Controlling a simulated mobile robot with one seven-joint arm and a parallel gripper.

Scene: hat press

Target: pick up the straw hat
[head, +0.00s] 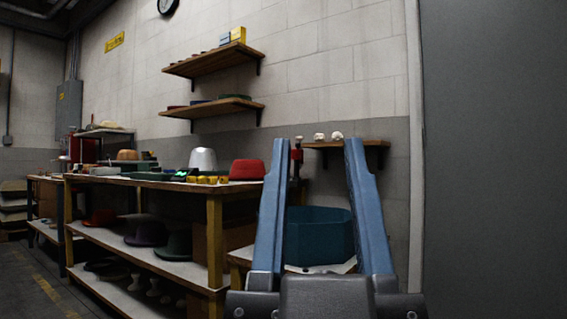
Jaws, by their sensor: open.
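My gripper (317,143) is in front of the camera at right of centre, with its two long blue fingers pointing up and spread wide apart. Nothing is held between them. I cannot make out a straw hat for certain. A small tan, rounded shape (127,155) sits far back at the left, beyond the long workbench, and a pale flat shape (108,126) lies on a rack above it. Both are too small to tell. My gripper is well apart from both.
The wooden workbench (214,240) carries a red hat (247,170) and a silvery dome (203,159); dark hats lie on its lower shelf. A teal many-sided box (318,238) stands behind my fingers. Wall shelves (214,63) hang above. Open floor (30,290) shows at left; a grey panel fills the right.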

